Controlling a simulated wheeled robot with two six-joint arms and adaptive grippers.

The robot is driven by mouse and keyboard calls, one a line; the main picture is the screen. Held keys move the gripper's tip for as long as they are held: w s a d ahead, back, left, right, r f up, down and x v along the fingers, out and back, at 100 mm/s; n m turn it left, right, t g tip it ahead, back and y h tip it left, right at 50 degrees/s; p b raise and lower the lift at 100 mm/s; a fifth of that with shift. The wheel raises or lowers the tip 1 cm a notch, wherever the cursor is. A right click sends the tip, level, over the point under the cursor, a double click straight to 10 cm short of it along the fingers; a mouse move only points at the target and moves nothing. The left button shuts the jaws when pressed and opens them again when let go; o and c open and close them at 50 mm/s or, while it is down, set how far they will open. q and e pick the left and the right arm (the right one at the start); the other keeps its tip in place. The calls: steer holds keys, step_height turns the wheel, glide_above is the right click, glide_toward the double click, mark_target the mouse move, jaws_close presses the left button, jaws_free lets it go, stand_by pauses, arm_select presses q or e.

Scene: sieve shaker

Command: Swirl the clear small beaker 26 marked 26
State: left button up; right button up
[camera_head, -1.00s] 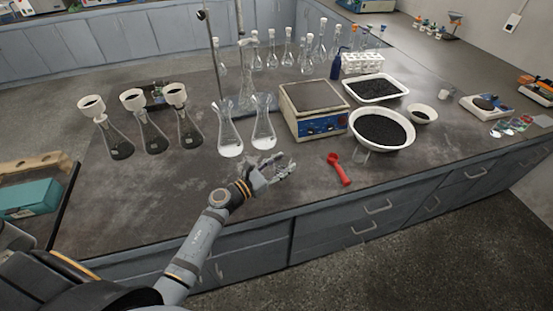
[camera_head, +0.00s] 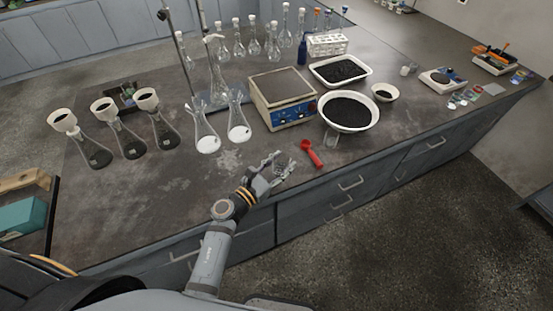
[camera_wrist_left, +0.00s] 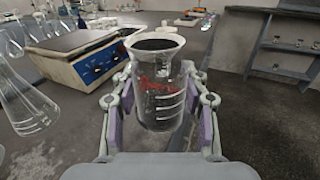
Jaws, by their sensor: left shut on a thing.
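My left gripper (camera_head: 277,168) is above the front part of the bench. In the left wrist view, its purple-padded fingers (camera_wrist_left: 159,112) are closed on the sides of a clear small beaker (camera_wrist_left: 160,92) with white graduation lines. The beaker looks upright and empty, and a red shape shows through its glass. No number can be read on it. In the head view, the beaker is hard to make out between the fingers. My right gripper is not in view.
A red scoop (camera_head: 313,154) lies just right of the gripper. Another small glass (camera_head: 331,141) stands by the white bowl of dark grains (camera_head: 349,111). A balance (camera_head: 283,97) and two flasks (camera_head: 206,139) with white contents stand behind.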

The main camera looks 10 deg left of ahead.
arm_select(q)
steer(key=shift+s+d+r, duration=0.15)
steer(key=shift+d+r, duration=0.05)
step_height(320, 180, up, 5)
steer(key=p, duration=0.5)
steer(key=shift+f, duration=0.1)
steer(key=shift+a, duration=0.1)
